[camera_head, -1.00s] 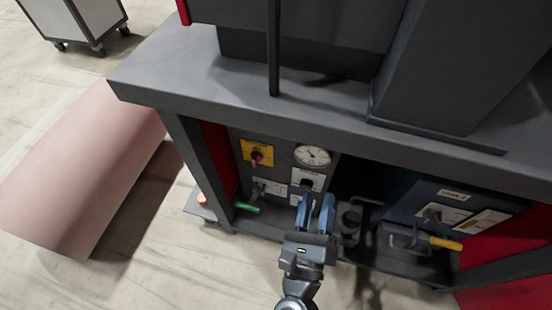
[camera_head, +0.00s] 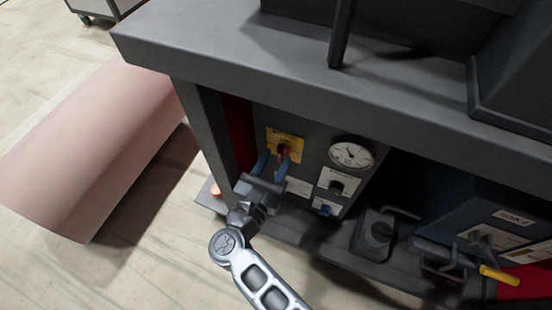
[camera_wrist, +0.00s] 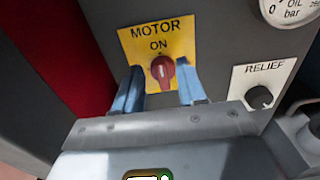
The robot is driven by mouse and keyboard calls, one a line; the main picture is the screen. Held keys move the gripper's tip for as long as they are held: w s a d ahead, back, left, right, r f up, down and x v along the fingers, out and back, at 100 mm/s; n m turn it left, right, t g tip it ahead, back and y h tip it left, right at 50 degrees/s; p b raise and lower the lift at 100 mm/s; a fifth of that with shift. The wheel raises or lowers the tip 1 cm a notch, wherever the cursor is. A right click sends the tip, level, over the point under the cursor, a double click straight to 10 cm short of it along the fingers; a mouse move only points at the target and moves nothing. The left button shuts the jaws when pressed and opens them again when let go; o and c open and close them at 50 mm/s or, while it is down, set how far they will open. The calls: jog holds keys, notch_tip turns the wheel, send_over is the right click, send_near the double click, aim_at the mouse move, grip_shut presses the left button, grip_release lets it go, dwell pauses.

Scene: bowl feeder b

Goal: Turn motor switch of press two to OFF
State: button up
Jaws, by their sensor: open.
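The motor switch is a red knob (camera_wrist: 162,70) on a yellow plate (camera_wrist: 177,38) marked MOTOR and ON in the wrist view. Its white mark points up toward ON. In the head view the yellow plate (camera_head: 287,140) sits at the upper left of the grey panel. My gripper (camera_wrist: 160,86) is open, with one blue finger on each side of the red knob and gaps between. In the head view my gripper (camera_head: 275,160) is in front of the plate and partly hides the knob. Whether a finger touches the panel cannot be told.
A gauge (camera_head: 352,153) and a black RELIEF knob (camera_wrist: 260,97) are right of the switch. The dark bench top (camera_head: 250,60) overhangs the panel. A blue unit (camera_head: 470,205) with a yellow-handled lever (camera_head: 499,275) stands at the right. A pink block (camera_head: 95,150) lies on the floor left.

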jog(key=shift+w+d, duration=0.3)
jog(key=shift+w, duration=0.35)
grip_shut()
